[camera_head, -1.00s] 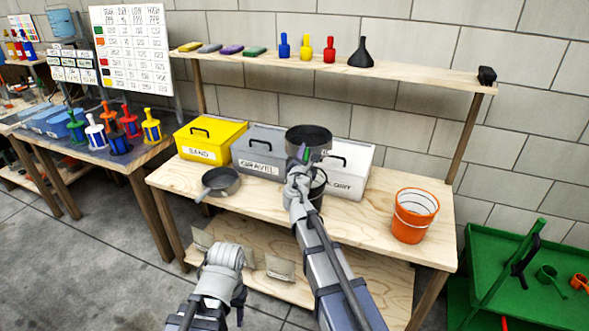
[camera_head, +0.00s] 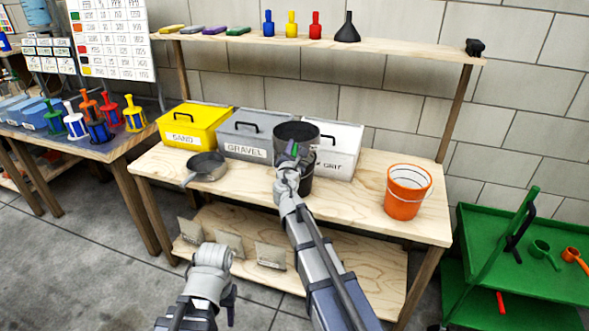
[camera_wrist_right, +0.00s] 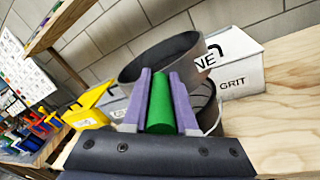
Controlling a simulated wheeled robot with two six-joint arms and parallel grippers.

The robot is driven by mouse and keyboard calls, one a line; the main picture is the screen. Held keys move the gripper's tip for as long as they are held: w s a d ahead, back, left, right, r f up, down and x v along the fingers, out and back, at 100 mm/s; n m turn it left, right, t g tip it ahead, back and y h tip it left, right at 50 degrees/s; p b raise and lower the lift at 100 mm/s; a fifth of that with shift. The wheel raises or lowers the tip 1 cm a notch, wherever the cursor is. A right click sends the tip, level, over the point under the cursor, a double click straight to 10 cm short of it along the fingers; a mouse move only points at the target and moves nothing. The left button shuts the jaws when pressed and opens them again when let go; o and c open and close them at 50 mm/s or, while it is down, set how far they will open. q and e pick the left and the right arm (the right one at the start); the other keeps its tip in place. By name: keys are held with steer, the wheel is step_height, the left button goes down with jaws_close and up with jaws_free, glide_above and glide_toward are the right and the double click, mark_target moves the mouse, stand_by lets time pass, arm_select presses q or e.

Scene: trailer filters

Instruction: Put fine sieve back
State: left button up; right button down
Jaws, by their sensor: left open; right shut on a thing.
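The fine sieve is a round dark grey pan (camera_head: 297,131) with a green handle (camera_wrist_right: 160,100). The end of its label, "NE", shows in the right wrist view. My right gripper (camera_head: 291,160) is shut on the green handle and holds the sieve above the workbench, in front of the gravel and grit boxes. A dark bucket (camera_head: 307,178) stands under the sieve; its rim also shows just below it in the right wrist view (camera_wrist_right: 210,118). I cannot tell whether sieve and bucket touch. My left gripper (camera_head: 229,302) is open and empty, low in front of the bench.
Another grey pan (camera_head: 207,167) lies at the bench's left. Yellow sand (camera_head: 195,127), grey gravel (camera_head: 240,147) and white grit (camera_head: 336,150) boxes line the back. An orange bucket (camera_head: 405,195) stands right. Bench top (camera_head: 360,205) between is clear. A green cart (camera_head: 490,240) stands at right.

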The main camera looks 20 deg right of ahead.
steer(key=shift+f, duration=0.2)
step_height(320, 180, down, 4)
steer(key=b, duration=0.4)
steer(key=shift+f, duration=0.25)
steer(key=shift+f+b, duration=0.15)
steer(key=shift+b, duration=0.2)
steer(key=c, duration=0.7)
jaws_free()
steer(key=d+v, duration=0.1)
steer(key=v, duration=0.6)
steer(key=shift+s+a+r+p, duration=0.2)
steer(key=shift+s+r+p, duration=0.2)
steer(key=shift+s, duration=0.15)
